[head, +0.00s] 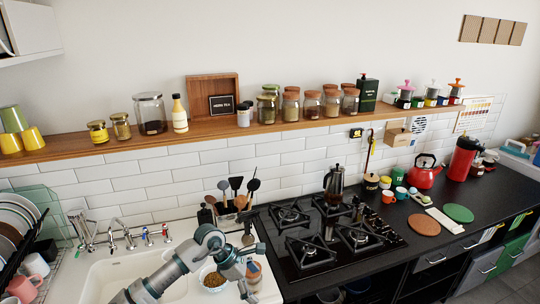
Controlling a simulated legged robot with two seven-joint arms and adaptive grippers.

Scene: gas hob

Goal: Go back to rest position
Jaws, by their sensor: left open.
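My left gripper (250,268) is at the end of the grey-teal arm that comes in from the lower left. It is open, over the right part of the white sink counter. A small jar or cup with a brownish top (254,273) shows right beside its fingers; I cannot tell whether they touch it. A bowl of brown bits (213,281) is just left of the gripper, partly hidden by the arm. My right gripper is not in view.
A utensil holder (236,204) stands behind the gripper, and taps (120,234) line the sink's back. A dish rack (20,230) is at far left. A wooden shelf (200,130) with jars runs above.

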